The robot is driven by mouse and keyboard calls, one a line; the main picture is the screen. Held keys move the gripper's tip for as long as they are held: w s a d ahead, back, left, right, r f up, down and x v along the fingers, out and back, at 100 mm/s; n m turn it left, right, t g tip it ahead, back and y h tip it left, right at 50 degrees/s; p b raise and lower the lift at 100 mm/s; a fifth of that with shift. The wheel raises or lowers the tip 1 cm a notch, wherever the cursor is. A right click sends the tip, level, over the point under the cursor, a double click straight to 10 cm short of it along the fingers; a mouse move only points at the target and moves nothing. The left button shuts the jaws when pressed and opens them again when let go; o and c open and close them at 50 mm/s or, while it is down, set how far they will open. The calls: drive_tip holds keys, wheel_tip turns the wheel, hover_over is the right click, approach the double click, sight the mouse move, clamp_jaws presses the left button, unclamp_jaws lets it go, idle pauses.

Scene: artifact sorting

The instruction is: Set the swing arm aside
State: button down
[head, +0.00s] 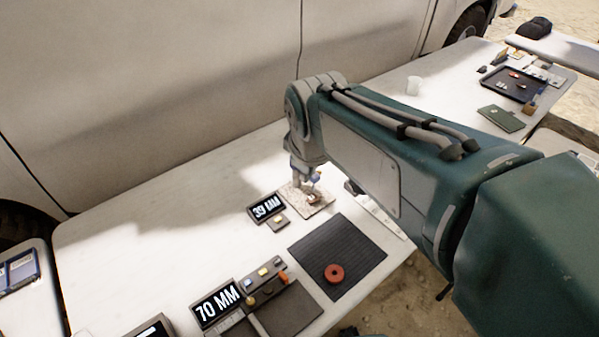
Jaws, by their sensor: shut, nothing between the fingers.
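My gripper (309,186) points down at the far part of the white table, partly covered by my own arm. It is shut and holds nothing. Its tips are just over a small reddish-brown piece (313,198) on a speckled beige plate (306,209). Whether they touch it is too small to tell. I cannot pick out the swing arm with certainty. A thin pale bar (257,326) shows at the bottom by the dark pad, and I cannot tell what it is.
A "39 MM" display (267,207) stands just left of the plate. A dark ribbed mat (362,255) holds a red ring (334,273). A "70 MM" display (216,303) and a button box (264,281) are nearer. The table's left middle is bare. A vehicle (150,90) stands behind.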

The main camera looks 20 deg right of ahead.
drive_tip(key=w+d+f+n+g+h, duration=0.1)
drive_tip(key=w+d+f+n, duration=0.1)
drive_tip(key=w+f+n, duration=0.5)
drive_tip(key=w+d+f+n+g, duration=0.2)
drive_tip(key=w+f+n, duration=0.6)
drive_tip(key=w, duration=0.7)
drive_tip(key=shift+d+h, duration=0.4)
drive_tip(key=shift+d, duration=0.1)
drive_tip(key=shift+w, duration=0.1)
drive_tip(key=s+x, duration=0.1)
drive_tip(key=x, duration=0.9)
drive_tip(key=shift+w, duration=0.35)
drive_tip(key=shift+d+n, duration=0.4)
